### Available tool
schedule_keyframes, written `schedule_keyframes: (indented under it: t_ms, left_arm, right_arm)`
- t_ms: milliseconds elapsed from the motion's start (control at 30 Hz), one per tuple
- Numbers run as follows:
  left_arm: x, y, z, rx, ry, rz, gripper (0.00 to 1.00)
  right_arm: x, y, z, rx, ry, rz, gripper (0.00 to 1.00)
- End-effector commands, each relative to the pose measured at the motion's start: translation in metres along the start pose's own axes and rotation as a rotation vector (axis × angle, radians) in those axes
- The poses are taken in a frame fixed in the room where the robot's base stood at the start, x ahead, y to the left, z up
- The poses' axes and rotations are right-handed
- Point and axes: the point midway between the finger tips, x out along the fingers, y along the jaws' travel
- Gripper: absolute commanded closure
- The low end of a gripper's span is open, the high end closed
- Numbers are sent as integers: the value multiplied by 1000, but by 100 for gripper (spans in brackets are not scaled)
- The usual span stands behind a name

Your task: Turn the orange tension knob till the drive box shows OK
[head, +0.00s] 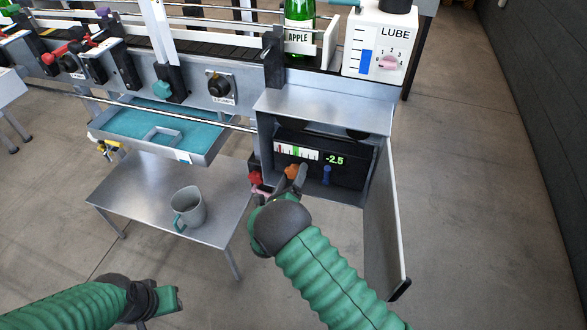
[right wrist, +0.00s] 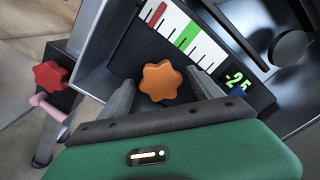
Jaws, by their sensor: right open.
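The orange tension knob (head: 292,171) is on the front of the black drive box (head: 348,174) inside the open cabinet. The box's green display (head: 333,160) reads -2.5. Its white gauge (head: 309,154) has a red mark at the left and a green band near the middle. My right gripper (head: 280,182) is open at the knob. In the right wrist view the orange knob (right wrist: 160,81) lies between the two spread fingers (right wrist: 163,92); I cannot tell whether they touch it. My left gripper (head: 168,300) is low at the left, away from the box; its jaws are unclear.
A red knob (head: 255,178) is just left of the orange one, with a pink handle (right wrist: 48,107) below it. A blue knob (head: 326,174) is at the right. The cabinet door (head: 385,225) hangs open at the right. A grey mug (head: 188,207) stands on the metal table (head: 140,190).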

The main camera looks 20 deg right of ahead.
Motion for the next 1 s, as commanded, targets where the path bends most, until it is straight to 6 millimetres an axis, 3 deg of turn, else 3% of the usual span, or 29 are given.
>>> schedule_keyframes:
  t_ms: [133, 600, 1000]
  left_arm:
    - [0, 0, 0, 0, 0, 0, 64]
    - [0, 0, 0, 0, 0, 0, 64]
    - [1, 0, 0, 0, 0, 0, 64]
  right_arm:
    - [1, 1, -1, 0, 1, 1, 26]
    - [1, 2, -2, -1, 3, 3, 87]
    - [1, 3, -3, -72, 5, 6, 88]
